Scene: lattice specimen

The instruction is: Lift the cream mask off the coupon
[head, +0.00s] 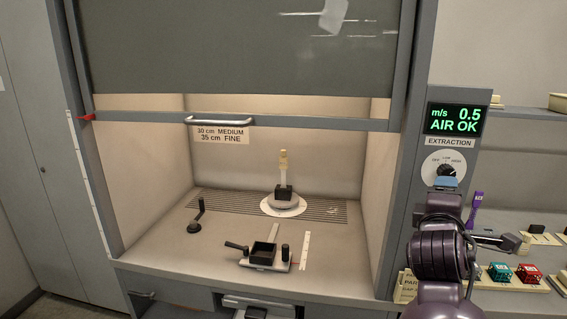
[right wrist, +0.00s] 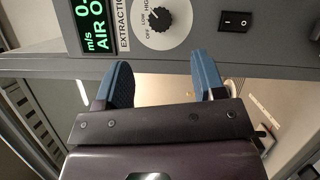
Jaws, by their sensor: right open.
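A narrow upright cream piece (head: 283,160) stands in a dark block (head: 284,191) on a round pale stand inside the hood. At this size I cannot tell whether it is the cream mask, and I cannot make out the coupon. My right gripper (head: 446,184) is outside the hood, to the right, in front of the extraction panel. In the right wrist view its two blue fingers (right wrist: 163,80) are apart with nothing between them, close to the panel's dial. My left gripper is not in view.
The hood sash (head: 240,120) is raised partway. A black tray fixture (head: 262,253), a white strip (head: 305,251) and a small crank (head: 197,218) sit on the hood floor. The extraction dial (head: 446,169) is right of the hood. Green (head: 499,271) and red (head: 528,273) pieces lie on the right bench.

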